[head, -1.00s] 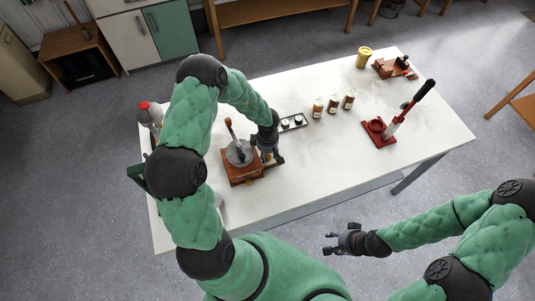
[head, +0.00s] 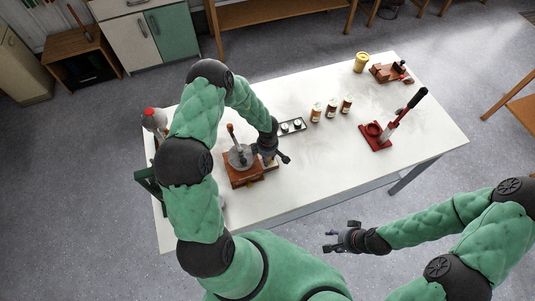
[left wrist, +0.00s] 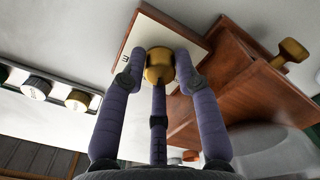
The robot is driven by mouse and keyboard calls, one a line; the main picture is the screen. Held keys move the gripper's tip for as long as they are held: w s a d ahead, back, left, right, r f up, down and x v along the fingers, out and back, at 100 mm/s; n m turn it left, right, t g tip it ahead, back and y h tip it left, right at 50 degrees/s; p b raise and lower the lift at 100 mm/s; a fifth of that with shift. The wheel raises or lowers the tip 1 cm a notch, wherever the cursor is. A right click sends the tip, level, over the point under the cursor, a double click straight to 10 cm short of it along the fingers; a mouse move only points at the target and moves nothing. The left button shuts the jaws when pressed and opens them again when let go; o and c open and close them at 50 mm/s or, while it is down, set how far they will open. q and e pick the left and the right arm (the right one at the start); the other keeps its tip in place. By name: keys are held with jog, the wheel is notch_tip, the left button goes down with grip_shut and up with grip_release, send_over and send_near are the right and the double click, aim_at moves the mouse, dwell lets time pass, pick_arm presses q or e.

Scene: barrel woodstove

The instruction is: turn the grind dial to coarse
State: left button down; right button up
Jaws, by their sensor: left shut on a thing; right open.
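A wooden grinder (head: 243,176) with a grey metal top and an upright crank handle (head: 231,131) stands on the left part of the white table (head: 330,143). In the left wrist view, a brass dial (left wrist: 159,62) sits on a pale-faced wooden plate (left wrist: 140,38) beside the grinder's brown body (left wrist: 240,85). One dark letter shows on the plate; I cannot tell the dial's setting. My left gripper (left wrist: 160,78) has its fingers around the dial and is shut on it. In the head view my left gripper (head: 270,157) is at the grinder's right side. My right gripper (head: 332,240) is open and empty in front of the table.
Several brown bottles (head: 331,108), a yellow cup (head: 361,62) and a red press with a lever (head: 376,136) stand farther right. A red-capped bottle (head: 153,119) stands at the left edge. The front right tabletop is clear.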

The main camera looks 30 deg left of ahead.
pick_arm(q)
jog(key=n+p, duration=0.2)
jog(key=n, duration=0.1)
jog(key=shift+r+n+p, duration=0.1)
jog(key=shift+n+p, duration=0.2)
jog(key=n+p, duration=0.1)
jog(key=n, duration=0.3)
jog(key=shift+p, duration=0.3)
jog(key=shift+n, duration=0.3)
jog(key=c, duration=1.2)
grip_release()
